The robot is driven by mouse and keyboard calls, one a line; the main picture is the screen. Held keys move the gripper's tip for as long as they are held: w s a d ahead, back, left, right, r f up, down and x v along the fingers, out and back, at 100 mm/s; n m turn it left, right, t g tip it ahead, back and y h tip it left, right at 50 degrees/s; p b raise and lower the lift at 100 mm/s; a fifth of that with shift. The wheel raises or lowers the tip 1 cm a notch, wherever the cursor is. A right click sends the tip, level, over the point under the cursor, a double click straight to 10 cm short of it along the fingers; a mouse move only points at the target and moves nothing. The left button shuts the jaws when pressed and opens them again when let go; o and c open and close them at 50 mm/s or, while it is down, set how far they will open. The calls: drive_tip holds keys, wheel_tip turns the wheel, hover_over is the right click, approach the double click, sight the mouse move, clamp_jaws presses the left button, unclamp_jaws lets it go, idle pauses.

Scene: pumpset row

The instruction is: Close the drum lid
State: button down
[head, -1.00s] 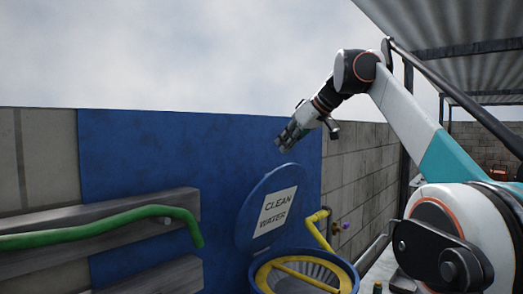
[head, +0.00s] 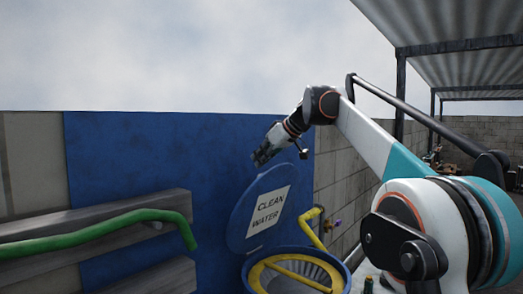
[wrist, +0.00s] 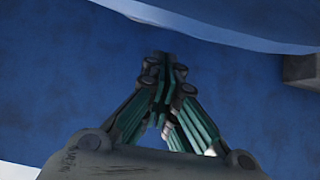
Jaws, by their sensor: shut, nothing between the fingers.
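The blue drum lid (head: 250,229) stands open, tilted up at the back of the drum, with a white "CLEAN WATER" label (head: 268,211) facing me. The blue drum (head: 346,277) is below it at the bottom of the head view, its top open and its lower part cut off. My gripper (head: 258,162) is shut and empty, just above the lid's upper edge and near the blue wall; I cannot tell if it touches the lid. In the wrist view the gripper (wrist: 162,62) has its fingers together, with a blue curved edge, likely the lid (wrist: 240,18), above them.
A yellow pipe (head: 308,228) stands beside the drum, with a tap (head: 336,224) near it. A green hose (head: 110,224) lies along grey beams (head: 80,215) at the left. A blue wall panel (head: 150,160) stands close behind the lid.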

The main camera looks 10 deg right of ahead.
drive_tip(key=shift+s+d+f, duration=0.3)
drive_tip(key=shift+s, duration=0.2)
drive_tip(key=shift+s+d+f, duration=0.25)
drive_tip(key=shift+s+d, duration=0.05)
drive_tip(key=shift+s, duration=0.15)
